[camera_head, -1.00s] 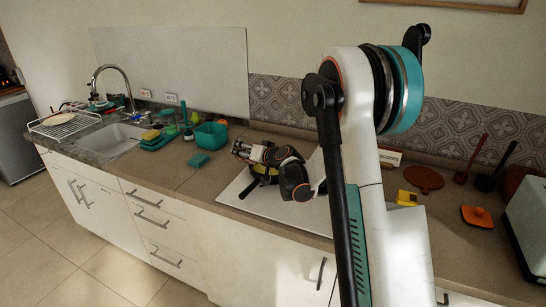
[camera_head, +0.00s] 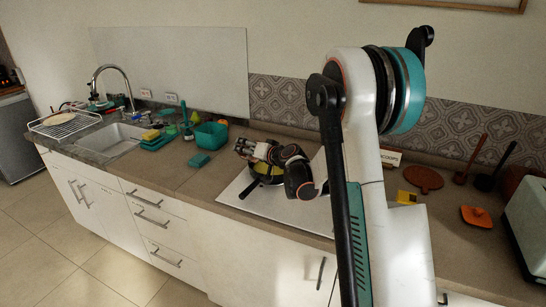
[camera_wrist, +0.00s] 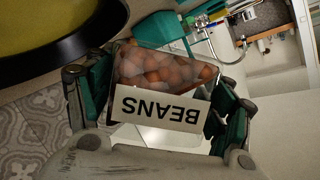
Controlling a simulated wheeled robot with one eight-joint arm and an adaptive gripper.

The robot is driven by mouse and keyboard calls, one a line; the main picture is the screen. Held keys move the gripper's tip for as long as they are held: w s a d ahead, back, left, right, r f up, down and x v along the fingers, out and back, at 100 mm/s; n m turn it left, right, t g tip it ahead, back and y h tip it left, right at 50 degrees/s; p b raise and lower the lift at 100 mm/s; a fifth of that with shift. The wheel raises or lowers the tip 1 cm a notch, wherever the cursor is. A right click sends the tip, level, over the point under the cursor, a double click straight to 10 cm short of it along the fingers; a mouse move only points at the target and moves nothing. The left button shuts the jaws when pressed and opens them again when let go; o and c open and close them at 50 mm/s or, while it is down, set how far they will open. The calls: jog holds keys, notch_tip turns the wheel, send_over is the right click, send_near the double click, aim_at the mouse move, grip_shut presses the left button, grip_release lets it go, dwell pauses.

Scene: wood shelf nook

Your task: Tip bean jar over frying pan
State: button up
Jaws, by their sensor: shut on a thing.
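The clear bean jar (camera_wrist: 165,68), with brown beans and a white BEANS label, is between the two green-padded fingers of my gripper (camera_wrist: 157,108) in the wrist view. The label reads upside down there, and the beans lie toward the jar's upper end in the picture. The frying pan (camera_wrist: 90,32) shows at the upper left, with a black rim and a yellow inside, close beside the jar. In the head view my gripper (camera_head: 258,150) is over the pan (camera_head: 268,179), which it partly covers. No beans are seen falling.
The pan rests on a white cooktop (camera_head: 236,194) set in the brown counter. A teal bin (camera_head: 211,135) and a teal block (camera_head: 199,160) stand to its left, near the sink (camera_head: 118,138). A yellow object (camera_head: 406,197) and an orange-topped item (camera_head: 476,216) lie to the right.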

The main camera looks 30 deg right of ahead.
jog(key=shift+d+f+m+y, duration=0.25)
jog(key=shift+d+m+y, duration=0.15)
jog(key=shift+m, duration=0.2)
dwell(1.0)
jog(key=shift+d+r+m+t+y, duration=0.15)
jog(key=shift+r+m+t+y, duration=0.4)
jog(key=shift+r+m, duration=0.55)
dwell(1.9)
jog(key=shift+d+f+m+y, duration=0.2)
jog(key=shift+f+m+y, duration=0.15)
jog(key=shift+f+m, duration=0.45)
dwell(0.6)
jog(key=shift+d+r+m+t+b, duration=0.25)
jog(key=shift+d+m+b, duration=0.1)
jog(key=shift+d+m, duration=0.15)
jog(key=shift+d+r+m+t+b, duration=0.2)
jog(key=shift+d+r+m+b, duration=0.1)
jog(key=shift+d+m, duration=0.15)
dwell(0.4)
jog(key=shift+s+d+r+m+b, duration=0.1)
jog(key=shift+d+m+b, duration=0.05)
jog(key=shift+m+b, duration=0.15)
dwell(0.3)
